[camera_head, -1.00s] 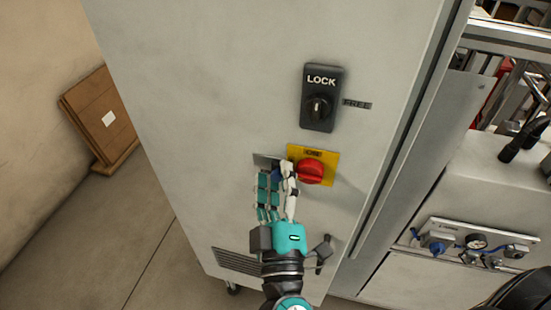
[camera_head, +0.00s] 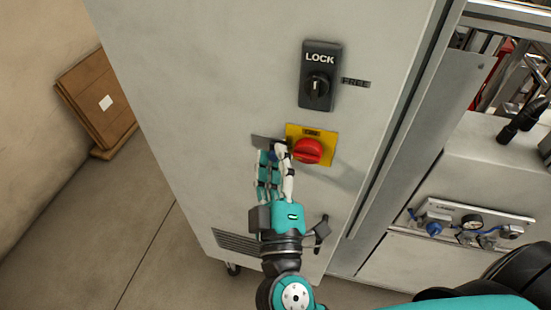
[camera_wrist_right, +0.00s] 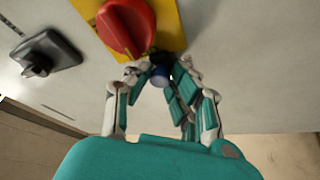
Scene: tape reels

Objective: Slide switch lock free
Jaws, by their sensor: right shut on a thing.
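The black LOCK switch (camera_head: 320,103) is on the grey cabinet's face, with its knob (camera_head: 316,86) upright towards the word LOCK. A small FREE label (camera_head: 356,82) is to its right. The switch also shows at the left of the right wrist view (camera_wrist_right: 50,62). My right gripper (camera_head: 273,154) is below it, beside a red rotary knob (camera_head: 307,151) on a yellow plate (camera_head: 326,136). Its teal and white fingers are closed around a small dark blue piece (camera_wrist_right: 160,77). The fingers partly hide this piece. My left gripper is not in view.
The grey cabinet (camera_head: 200,100) has a vent (camera_head: 238,243) low on its face. A small dark grey plate (camera_head: 264,141) is at my fingertips. A wooden board (camera_head: 95,98) leans on the wall at left.

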